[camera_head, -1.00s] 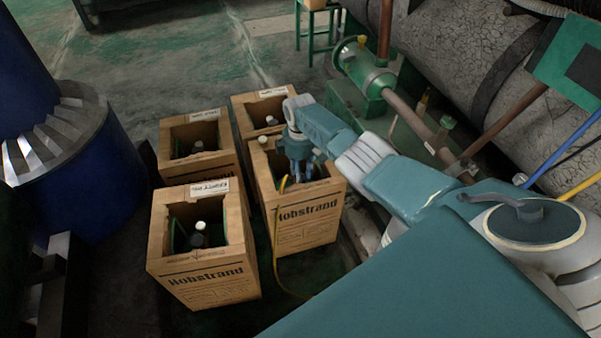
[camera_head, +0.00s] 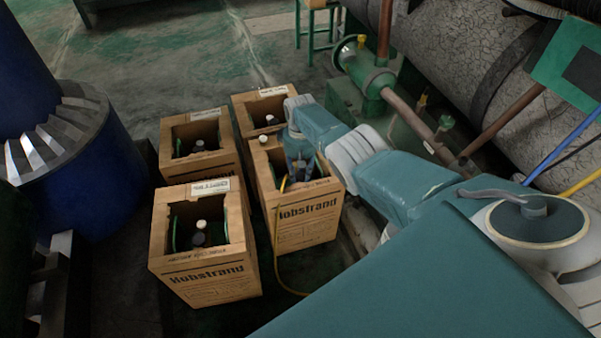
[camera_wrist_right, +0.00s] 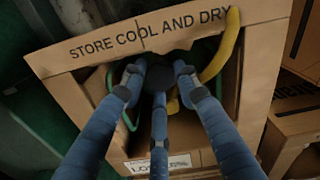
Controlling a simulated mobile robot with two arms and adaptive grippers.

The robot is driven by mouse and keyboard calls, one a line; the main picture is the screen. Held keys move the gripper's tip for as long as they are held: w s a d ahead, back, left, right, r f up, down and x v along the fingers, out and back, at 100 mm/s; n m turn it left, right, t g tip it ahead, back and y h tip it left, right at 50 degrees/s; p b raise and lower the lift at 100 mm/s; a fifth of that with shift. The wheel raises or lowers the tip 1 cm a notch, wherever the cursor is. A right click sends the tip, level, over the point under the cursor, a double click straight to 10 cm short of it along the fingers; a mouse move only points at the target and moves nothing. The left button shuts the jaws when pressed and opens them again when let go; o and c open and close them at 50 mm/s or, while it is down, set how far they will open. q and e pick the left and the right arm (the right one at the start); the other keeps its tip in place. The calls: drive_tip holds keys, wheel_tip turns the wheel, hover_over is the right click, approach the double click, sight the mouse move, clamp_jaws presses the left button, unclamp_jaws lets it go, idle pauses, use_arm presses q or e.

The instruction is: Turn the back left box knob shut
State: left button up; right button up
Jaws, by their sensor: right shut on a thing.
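Several open cardboard boxes stand in two rows on the floor. The back left box as pictured (camera_head: 222,174) has a dark knob (camera_head: 199,146) showing inside, with no gripper at it. My right gripper (camera_head: 299,176) reaches down into the near right box (camera_head: 305,222). In the right wrist view, the three blue fingers of my right gripper (camera_wrist_right: 158,80) are closed around a dark round knob (camera_wrist_right: 155,72) inside that box. The fingers hide much of the knob, so its turn angle cannot be told. My left gripper is not in view.
A yellow hose (camera_head: 277,250) runs out of the near right box to the floor. The near left box (camera_head: 215,285) and back right box (camera_head: 240,112) stand close by. A blue drum (camera_head: 95,185) is at left; green and brown pipework (camera_head: 375,82) is at right.

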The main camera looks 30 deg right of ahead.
sight(299, 175)
drive_tip(key=shift+w+a+r+m, duration=0.15)
drive_tip(key=shift+w+a+m, duration=0.1)
drive_tip(key=shift+w+m, duration=0.15)
drive_tip(key=shift+w+r, duration=0.1)
drive_tip(key=o, duration=1.2)
drive_tip(key=shift+c, duration=0.2)
drive_tip(key=shift+d, duration=0.1)
drive_tip(key=shift+s+d+f, duration=0.15)
drive_tip(key=shift+s+f, duration=0.05)
drive_tip(key=shift+r, duration=0.1)
wheel_tip(299, 175, up, 2)
wheel_tip(299, 175, up, 10)
